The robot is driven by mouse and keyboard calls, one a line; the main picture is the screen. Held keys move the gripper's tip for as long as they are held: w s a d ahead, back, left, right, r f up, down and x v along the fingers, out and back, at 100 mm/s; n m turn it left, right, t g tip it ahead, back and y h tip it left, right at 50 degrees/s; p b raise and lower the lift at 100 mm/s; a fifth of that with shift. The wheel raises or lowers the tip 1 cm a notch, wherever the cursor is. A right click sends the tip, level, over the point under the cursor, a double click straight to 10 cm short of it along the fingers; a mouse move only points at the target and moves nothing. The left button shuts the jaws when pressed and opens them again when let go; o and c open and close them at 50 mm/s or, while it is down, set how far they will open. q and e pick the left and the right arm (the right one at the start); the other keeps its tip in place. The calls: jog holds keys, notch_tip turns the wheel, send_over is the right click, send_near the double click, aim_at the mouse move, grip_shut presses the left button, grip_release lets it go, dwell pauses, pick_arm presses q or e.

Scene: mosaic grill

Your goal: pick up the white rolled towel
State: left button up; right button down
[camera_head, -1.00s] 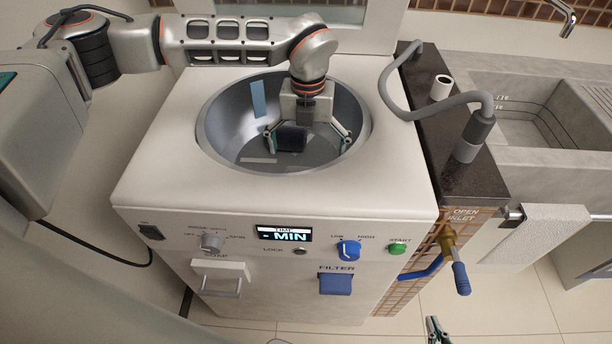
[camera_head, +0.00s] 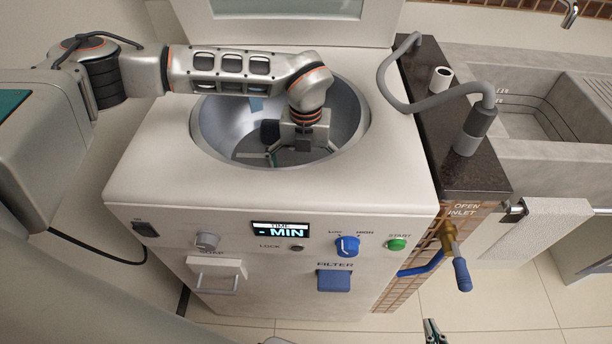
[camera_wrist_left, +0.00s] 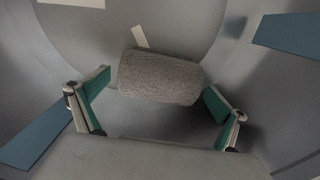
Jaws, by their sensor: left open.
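The rolled towel (camera_wrist_left: 160,78) lies in the round metal drum. In the left wrist view it looks grey in the shade, a fuzzy cylinder lying nearly level across the picture. My left gripper (camera_wrist_left: 157,84) is open, with one green-padded finger toward each end of the towel. The towel appears just beyond the fingertips, and I cannot tell whether they touch it. In the head view the left gripper (camera_head: 298,152) is down inside the drum, and the towel cannot be made out there. My right gripper (camera_head: 433,332) shows only partly at the bottom edge.
The drum's rim (camera_head: 205,148) encloses the left gripper. A raised lid (camera_head: 290,25) stands behind. A grey hose (camera_head: 425,104) arches over the dark counter (camera_head: 440,160), where a short white hollow cylinder (camera_head: 441,80) stands. A stone sink (camera_head: 530,110) is at right.

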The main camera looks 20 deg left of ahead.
pick_arm(q)
jog(key=c, duration=1.2)
jog(key=shift+r, duration=0.15)
